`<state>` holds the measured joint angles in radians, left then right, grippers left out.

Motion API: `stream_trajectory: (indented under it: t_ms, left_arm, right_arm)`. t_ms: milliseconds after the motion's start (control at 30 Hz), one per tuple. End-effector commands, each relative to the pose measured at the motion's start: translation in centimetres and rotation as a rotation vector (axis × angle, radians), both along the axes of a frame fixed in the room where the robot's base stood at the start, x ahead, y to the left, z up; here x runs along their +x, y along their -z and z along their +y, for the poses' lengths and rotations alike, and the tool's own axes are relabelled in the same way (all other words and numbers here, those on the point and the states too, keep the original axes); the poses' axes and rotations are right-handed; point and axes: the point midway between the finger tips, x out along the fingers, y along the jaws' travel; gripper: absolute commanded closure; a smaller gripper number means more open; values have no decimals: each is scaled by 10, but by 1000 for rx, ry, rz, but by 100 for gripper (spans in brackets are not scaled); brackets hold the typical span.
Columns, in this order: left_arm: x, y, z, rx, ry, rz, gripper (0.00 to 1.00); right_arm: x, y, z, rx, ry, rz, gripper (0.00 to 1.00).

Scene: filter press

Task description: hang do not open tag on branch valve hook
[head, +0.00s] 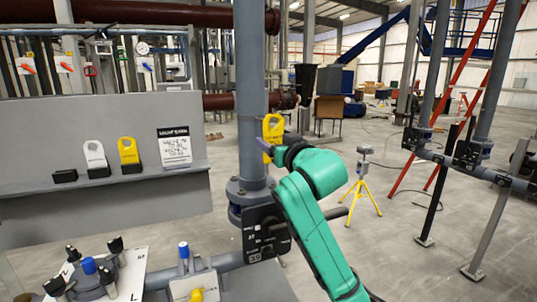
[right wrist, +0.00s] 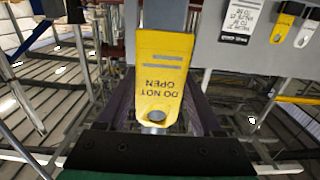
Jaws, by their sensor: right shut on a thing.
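The yellow DO NOT OPEN tag (head: 273,126) is raised in front of the grey vertical pipe (head: 251,90). My right gripper (head: 267,150) is shut on it. In the right wrist view the tag (right wrist: 163,72) sits upside down between the purple fingers (right wrist: 155,125), its holed narrow end toward the gripper. The pipe shows behind its wide end in that view. A dark valve block with white marks (head: 266,232) is on the pipework below. I cannot make out the branch valve hook; the tag and arm may cover it. My left gripper is not in view.
A grey ledge panel (head: 100,215) at left carries a white tag (head: 96,158), another yellow tag (head: 128,153) and a printed card (head: 174,147). A knobbed fitting (head: 90,278) is at lower left. Pipe racks (head: 465,158) and a yellow tripod (head: 362,185) stand at right.

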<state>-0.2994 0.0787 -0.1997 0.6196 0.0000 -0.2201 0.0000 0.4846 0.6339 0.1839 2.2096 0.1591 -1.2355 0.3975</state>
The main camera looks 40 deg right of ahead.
Motion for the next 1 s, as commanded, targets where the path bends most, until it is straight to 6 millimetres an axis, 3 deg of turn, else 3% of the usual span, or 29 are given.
stream_trajectory:
  t_ms: [1000]
  left_arm:
    - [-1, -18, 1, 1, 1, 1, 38]
  right_arm:
    - [72, 7, -24, 2, 0, 0, 85]
